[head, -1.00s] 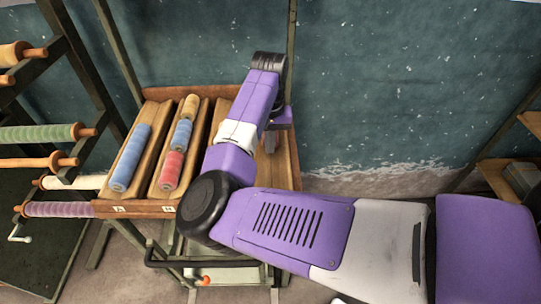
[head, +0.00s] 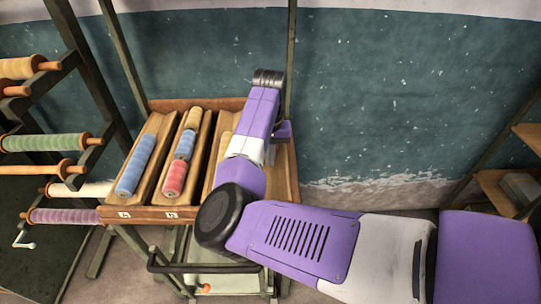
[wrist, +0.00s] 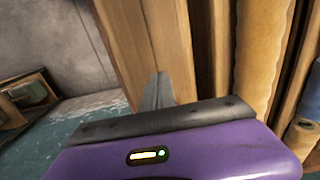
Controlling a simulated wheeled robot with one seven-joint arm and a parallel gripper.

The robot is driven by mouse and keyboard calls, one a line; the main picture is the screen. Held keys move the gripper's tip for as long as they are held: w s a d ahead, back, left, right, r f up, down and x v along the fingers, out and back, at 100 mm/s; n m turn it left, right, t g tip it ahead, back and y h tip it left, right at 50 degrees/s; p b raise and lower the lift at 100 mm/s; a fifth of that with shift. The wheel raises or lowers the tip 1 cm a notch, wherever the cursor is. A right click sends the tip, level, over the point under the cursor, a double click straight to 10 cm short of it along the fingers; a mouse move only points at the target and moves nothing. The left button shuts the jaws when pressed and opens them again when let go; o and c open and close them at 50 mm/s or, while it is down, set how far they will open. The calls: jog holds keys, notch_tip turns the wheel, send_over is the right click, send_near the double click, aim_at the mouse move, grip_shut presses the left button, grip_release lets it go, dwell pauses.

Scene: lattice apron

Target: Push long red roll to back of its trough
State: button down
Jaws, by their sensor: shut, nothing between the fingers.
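A red roll (head: 174,178) lies at the front of the middle trough (head: 160,196) in the head view. A blue roll (head: 186,144) and a tan roll (head: 194,118) are behind it in line. I cannot make out a separate longer red roll; my arm covers much of the trough to the right.
A long blue roll (head: 137,163) fills the left trough. A dark rack (head: 75,60) with several rolls on rods stands at the left. A green post (head: 291,45) rises behind my arm. A wooden shelf (head: 500,190) stands at the far right.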

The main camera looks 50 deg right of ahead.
jog(key=shift+s+a+r, duration=0.15)
jog(key=shift+s+a, duration=0.1)
jog(key=shift+a, duration=0.05)
notch_tip(320, 180, up, 10)
jog(key=b, duration=0.1)
